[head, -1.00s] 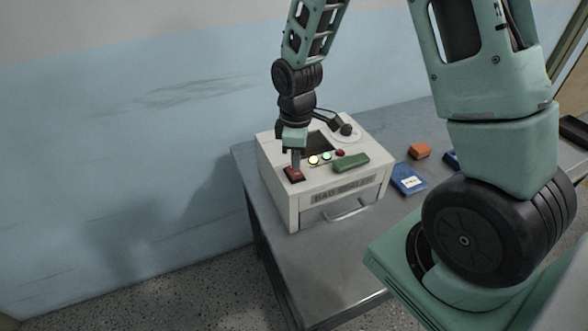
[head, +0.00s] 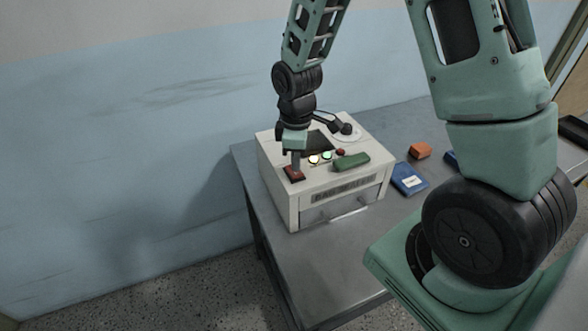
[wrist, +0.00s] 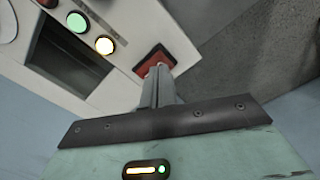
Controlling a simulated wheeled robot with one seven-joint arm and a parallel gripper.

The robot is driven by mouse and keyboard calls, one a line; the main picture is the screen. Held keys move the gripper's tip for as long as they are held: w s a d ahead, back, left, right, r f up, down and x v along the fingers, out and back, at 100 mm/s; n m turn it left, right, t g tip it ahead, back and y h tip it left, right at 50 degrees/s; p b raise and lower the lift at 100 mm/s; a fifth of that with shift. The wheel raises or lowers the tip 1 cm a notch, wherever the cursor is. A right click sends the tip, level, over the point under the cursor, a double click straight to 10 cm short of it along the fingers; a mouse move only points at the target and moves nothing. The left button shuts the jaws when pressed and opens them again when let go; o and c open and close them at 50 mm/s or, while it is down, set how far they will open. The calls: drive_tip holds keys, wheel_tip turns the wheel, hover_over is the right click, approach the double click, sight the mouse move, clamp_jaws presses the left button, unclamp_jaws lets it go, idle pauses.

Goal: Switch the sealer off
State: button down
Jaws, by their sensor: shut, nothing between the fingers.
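The bag sealer (head: 290,206) is a cream box with a label on its front, standing on a grey table. On its top front-left corner is a red rocker switch (head: 294,173) in a dark frame; it also shows in the wrist view (wrist: 154,58). My gripper (head: 296,163) points down at the switch, its fingers shut and empty. In the wrist view the fingertips (wrist: 158,72) overlap the near edge of the switch and seem to touch it. A cream-white lamp (wrist: 104,46) and a green lamp (wrist: 77,22) are lit. The fingers hide part of the switch.
A blue wall (head: 130,150) stands behind.

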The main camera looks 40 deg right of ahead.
drive_tip(key=shift+f+b, duration=0.5)
drive_tip(key=shift+f, duration=0.25)
idle(0.4)
wheel_tip(320, 180, up, 7)
drive_tip(key=p, duration=0.6)
idle(0.6)
